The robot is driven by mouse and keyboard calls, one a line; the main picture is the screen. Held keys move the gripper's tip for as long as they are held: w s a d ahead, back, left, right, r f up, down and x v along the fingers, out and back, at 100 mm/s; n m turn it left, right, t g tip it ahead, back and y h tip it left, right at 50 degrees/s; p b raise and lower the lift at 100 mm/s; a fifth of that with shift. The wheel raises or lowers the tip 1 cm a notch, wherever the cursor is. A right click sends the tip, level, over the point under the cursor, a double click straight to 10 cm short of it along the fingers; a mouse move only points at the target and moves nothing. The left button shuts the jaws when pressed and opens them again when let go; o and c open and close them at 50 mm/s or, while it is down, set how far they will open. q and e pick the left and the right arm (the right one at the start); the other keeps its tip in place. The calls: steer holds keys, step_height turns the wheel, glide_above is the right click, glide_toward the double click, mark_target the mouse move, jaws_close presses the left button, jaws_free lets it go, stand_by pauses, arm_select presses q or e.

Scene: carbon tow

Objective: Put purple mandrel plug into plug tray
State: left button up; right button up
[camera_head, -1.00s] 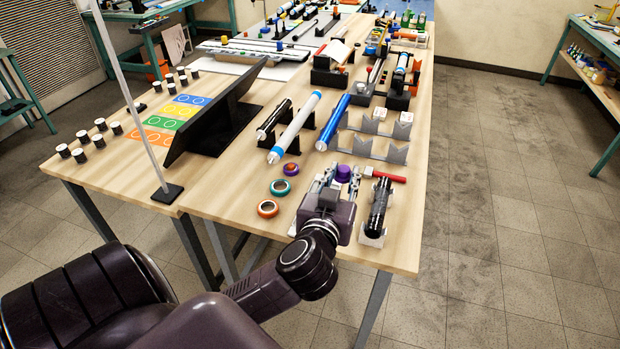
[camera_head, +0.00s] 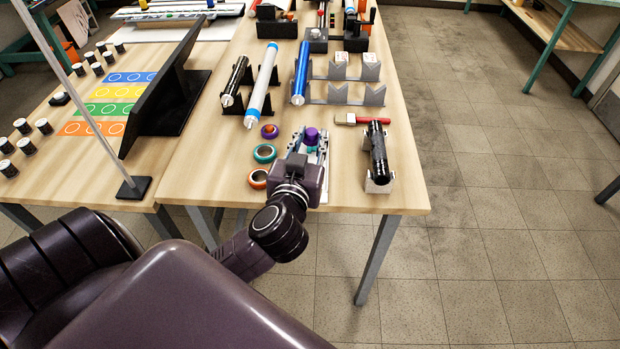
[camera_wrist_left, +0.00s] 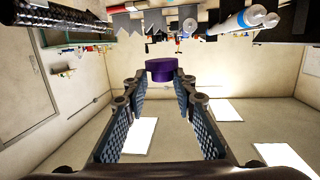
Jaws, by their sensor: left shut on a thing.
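The purple mandrel plug (camera_head: 311,136) is held between the fingertips of my left gripper (camera_head: 310,146), near the front of the wooden table. In the left wrist view the plug (camera_wrist_left: 161,69) sits at the tips of the two fingers (camera_wrist_left: 161,82), which are shut on it. The left wrist view looks upside down, with the table items along its top. I cannot single out the plug tray for certain; a pale edge beneath the gripper is mostly hidden by the gripper and arm. My right gripper is not in view.
Grey V-blocks (camera_head: 345,94) and tubes (camera_head: 262,84) stand behind. A black panel (camera_head: 165,92) leans farther left.

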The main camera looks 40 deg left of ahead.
arm_select(q)
step_height(320, 180, down, 8)
steer(key=shift+a+f+b, duration=0.1)
steer(key=shift+f+b, duration=0.05)
steer(key=shift+b, duration=0.9)
step_height(320, 180, down, 5)
steer(key=shift+f+b, duration=0.1)
steer(key=shift+b, duration=0.9)
steer(key=o, duration=0.7)
steer(key=shift+o, duration=0.6)
